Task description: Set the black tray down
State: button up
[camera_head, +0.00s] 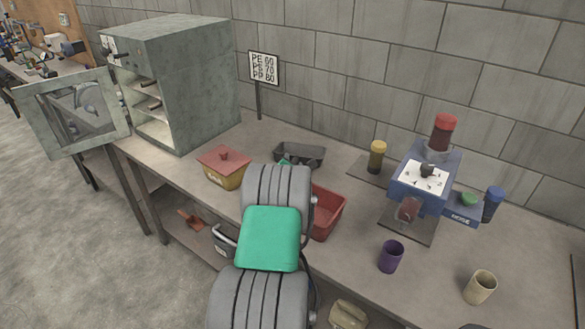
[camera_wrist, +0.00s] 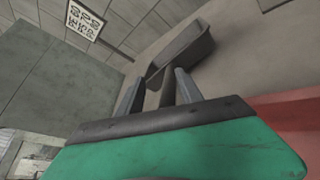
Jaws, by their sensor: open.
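The black tray (camera_head: 303,154) is on the bench near the back wall, just beyond my arm, and looks roughly level. In the wrist view the black tray (camera_wrist: 186,45) lies ahead of my fingertips. My gripper (camera_wrist: 159,77) is open, its two grey fingers pointing toward the tray's near end. A dark narrow bar shows between the fingers; I cannot tell whether it is the tray's handle or part of my gripper. In the head view my arm hides most of the gripper and the tray's near side.
A red bin (camera_head: 328,212) stands right beside my arm, and a yellow box with a red lid (camera_head: 223,168) stands to the left. The grey oven (camera_head: 185,85) has its door open. A blue machine (camera_head: 425,180) and cups, including a purple cup (camera_head: 391,257), stand to the right.

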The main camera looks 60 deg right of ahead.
jog(key=b+v, duration=0.2)
jog(key=v, duration=1)
jog(key=w+a+r+m+t+y, duration=0.1)
jog(key=w+a+m+y, duration=0.25)
jog(key=w+a, duration=0.75)
jog(key=w+a+r+m+t+y, duration=0.1)
jog(key=w+a+r+m+y, duration=0.2)
jog(key=w+a, duration=0.8)
jog(key=s+a+m+g+y, duration=0.1)
jog(key=s+a+m+y, duration=0.15)
jog(key=a, duration=0.85)
jog(key=s+a+m+g+y, duration=0.15)
jog(key=s+a, duration=0.25)
jog(key=a, duration=0.6)
jog(key=s+a+m+g+y, duration=0.2)
jog(key=s+a+m, duration=0.3)
jog(key=s+a, duration=0.4)
jog(key=a, duration=0.4)
jog(key=shift+s+f+y, duration=0.3)
jog(key=shift+f+y, duration=0.05)
jog(key=shift+d, duration=0.1)
